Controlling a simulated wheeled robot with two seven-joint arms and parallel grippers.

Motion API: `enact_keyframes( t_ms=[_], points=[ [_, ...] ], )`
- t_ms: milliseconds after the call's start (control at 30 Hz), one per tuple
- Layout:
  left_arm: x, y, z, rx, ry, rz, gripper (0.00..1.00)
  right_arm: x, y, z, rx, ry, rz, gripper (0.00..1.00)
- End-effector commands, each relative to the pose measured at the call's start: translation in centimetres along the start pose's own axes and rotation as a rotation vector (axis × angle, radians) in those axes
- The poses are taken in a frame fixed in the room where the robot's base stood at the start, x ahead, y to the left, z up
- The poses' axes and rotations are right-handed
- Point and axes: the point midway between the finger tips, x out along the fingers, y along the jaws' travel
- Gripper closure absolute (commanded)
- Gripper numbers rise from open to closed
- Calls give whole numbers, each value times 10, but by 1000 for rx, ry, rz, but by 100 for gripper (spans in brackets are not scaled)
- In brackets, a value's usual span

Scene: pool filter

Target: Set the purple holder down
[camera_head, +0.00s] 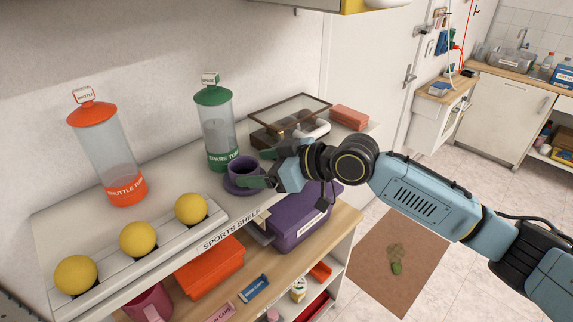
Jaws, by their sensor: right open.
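The purple holder (236,186), a dark purple cup shape on a wider round base, stands upright on the white top of the sports shelf (170,228), close to its front edge. My right gripper (257,169) is at the holder's right side with its jaws open. One green-tipped finger is behind the holder and the other is in front of it. The near finger hides part of the cup and base. I cannot tell whether either finger touches it. My left gripper is not in view.
The green-lidded spare tube (216,130) stands just behind the holder. The orange-lidded shuttle tube (107,150) is further left, behind several yellow balls (137,239) in a rack. A glass-lidded box (291,115) and red box (349,117) are behind my gripper.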

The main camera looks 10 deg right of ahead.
Motion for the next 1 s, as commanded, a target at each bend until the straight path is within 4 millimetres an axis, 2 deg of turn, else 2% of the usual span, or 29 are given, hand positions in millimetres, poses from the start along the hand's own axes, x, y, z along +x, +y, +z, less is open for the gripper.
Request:
enact_keyframes(
  t_ms=[33,200,400,1000],
  points=[
    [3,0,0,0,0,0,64,-13,1,2,-3,-1,3,24],
    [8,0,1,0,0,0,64,-48,0,2,-2,-2,2,24],
    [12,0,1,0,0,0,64,-72,0,1,-1,-1,1,24],
    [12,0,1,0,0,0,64,-77,0,0,0,0,-1,24]
  ],
)
